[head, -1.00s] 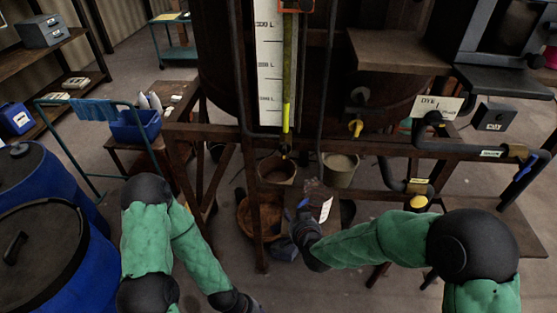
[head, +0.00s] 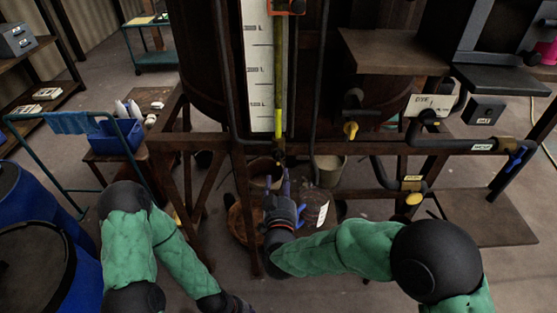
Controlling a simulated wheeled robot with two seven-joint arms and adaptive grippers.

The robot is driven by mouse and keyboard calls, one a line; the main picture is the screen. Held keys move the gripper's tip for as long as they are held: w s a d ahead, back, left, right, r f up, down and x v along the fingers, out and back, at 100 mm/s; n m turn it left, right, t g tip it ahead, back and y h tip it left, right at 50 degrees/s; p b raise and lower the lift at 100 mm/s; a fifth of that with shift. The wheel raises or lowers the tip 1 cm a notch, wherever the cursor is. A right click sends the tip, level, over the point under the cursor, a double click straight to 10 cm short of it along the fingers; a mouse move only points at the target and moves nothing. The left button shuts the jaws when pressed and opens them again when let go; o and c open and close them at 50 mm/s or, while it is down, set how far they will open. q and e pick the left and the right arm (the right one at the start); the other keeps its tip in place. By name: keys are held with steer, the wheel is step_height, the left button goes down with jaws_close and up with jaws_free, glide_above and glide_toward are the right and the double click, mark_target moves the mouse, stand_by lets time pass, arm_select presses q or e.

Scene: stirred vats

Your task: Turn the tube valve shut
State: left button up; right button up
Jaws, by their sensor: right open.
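The sight tube (head: 279,90) runs upright beside a white litre scale (head: 258,75), yellow-green in its lower part. A small dark valve fitting (head: 279,157) sits at its foot, by the rusty frame beam; its handle position is too small to tell. My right gripper (head: 278,186) is just below this fitting, open, with its blue-tipped fingers pointing up towards it. It looks empty, and I cannot tell whether it touches the fitting. My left gripper (head: 237,304) is low at the bottom edge, partly cut off, well away from the tube; its jaws are unclear.
Buckets (head: 328,172) stand behind and under the beam. Blue drums (head: 88,262) stand at left, near a trolley with a blue bin (head: 115,137).

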mark_target(278, 157)
steer(key=w, duration=0.9)
steer(key=shift+b, duration=0.35)
jaws_close()
